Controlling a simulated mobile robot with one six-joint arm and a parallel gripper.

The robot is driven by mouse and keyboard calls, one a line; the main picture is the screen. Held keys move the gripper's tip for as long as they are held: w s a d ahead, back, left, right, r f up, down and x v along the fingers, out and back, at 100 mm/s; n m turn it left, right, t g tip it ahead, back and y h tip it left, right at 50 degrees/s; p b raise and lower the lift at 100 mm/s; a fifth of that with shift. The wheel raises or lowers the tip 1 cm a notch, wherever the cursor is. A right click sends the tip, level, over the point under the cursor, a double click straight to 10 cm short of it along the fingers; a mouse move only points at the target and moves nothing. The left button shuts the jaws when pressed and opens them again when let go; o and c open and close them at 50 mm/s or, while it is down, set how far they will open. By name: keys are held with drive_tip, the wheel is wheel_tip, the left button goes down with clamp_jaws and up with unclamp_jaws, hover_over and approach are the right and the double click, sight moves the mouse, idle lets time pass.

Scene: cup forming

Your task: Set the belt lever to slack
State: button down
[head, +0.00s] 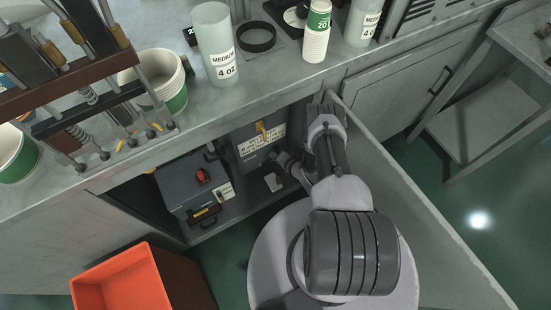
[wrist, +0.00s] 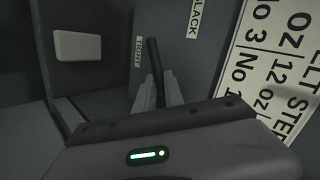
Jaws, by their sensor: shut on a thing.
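The belt lever (wrist: 152,58) is a thin dark handle standing out of a grey panel in the wrist view. Its free end is beside a small "TIGHT" label (wrist: 137,48). A "SLACK" label (wrist: 193,18) is farther up and to the right. My gripper (wrist: 157,90) has its two pale fingers shut on the lever, one on each side. The lever's lower part is hidden between the fingers and behind the gripper body. In the head view my gripper (head: 281,158) is inside the open cabinet under the counter, and the lever cannot be made out.
A white printed chart (wrist: 272,65) is close to the right of my gripper. A grey box (head: 196,185) with a red switch stands left in the cabinet. The open cabinet door (head: 415,210) flanks my arm. An orange bin (head: 125,280) stands in front.

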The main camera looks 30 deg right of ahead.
drive_tip(key=shift+w+r, duration=0.1)
idle(0.4)
drive_tip(key=c, duration=1.4)
unclamp_jaws()
drive_tip(key=shift+c, duration=0.2)
